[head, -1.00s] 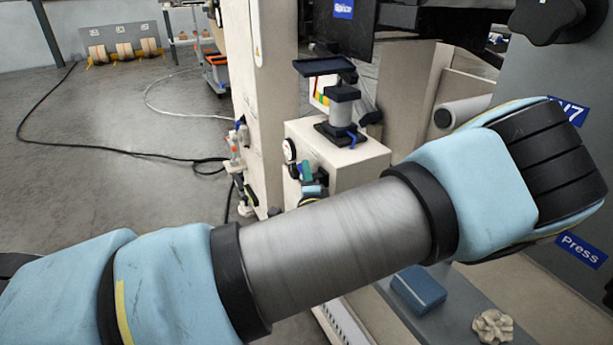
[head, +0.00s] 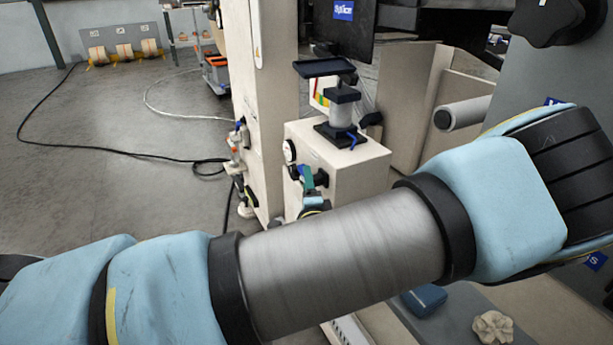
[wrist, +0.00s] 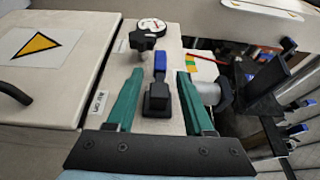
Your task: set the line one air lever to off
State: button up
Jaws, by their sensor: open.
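In the wrist view a lever with a blue handle (wrist: 160,62) stands on a black base (wrist: 157,98) on a pale machine face. Its handle points up in the picture, toward the gauge. My gripper (wrist: 158,77) is open, with one teal finger on each side of the lever and visible gaps between. A small white label (wrist: 99,102) lies left of the lever; its text is hard to read. In the head view my gripper (head: 308,180) shows partly at the front of a pale cabinet (head: 345,165); my arm hides what is below it.
A round gauge (wrist: 151,25) and a black knob (wrist: 146,40) sit just beyond the fingertips. A grey roller (wrist: 207,92) and a black bracket (wrist: 265,80) stand to the right. A panel with a yellow warning triangle (wrist: 37,45) is at left.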

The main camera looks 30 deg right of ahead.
jog(key=v, duration=0.7)
jog(key=shift+s, duration=0.2)
jog(key=shift+w+a, duration=0.1)
jog(key=shift+a, duration=0.05)
jog(key=w+a+f+n+g+y, duration=0.2)
jog(key=w+a+n+g+y, duration=0.25)
jog(key=a+n, duration=0.25)
jog(key=w+a+f+n+g+y, duration=0.3)
jog(key=w+a+n+g, duration=0.2)
jog(key=a+n, duration=0.1)
jog(key=s+a+r+n+g, duration=0.1)
jog(key=a+r+n+g, duration=0.15)
jog(key=a+r, duration=0.4)
jog(key=s+a+r+n+g, duration=0.1)
jog(key=a+r+n, duration=0.25)
jog(key=a, duration=0.55)
jog(key=s+a+r+n+g, duration=0.1)
jog(key=a+r+n+g, duration=0.15)
jog(key=a+r, duration=0.4)
notch_tip(320, 180, up, 19)
jog(key=a+p, duration=0.1)
jog(key=p, duration=2)
jog(key=shift+a+r+t, duration=0.2)
jog(key=shift+r+t, duration=0.05)
jog(key=shift+t, duration=0.1)
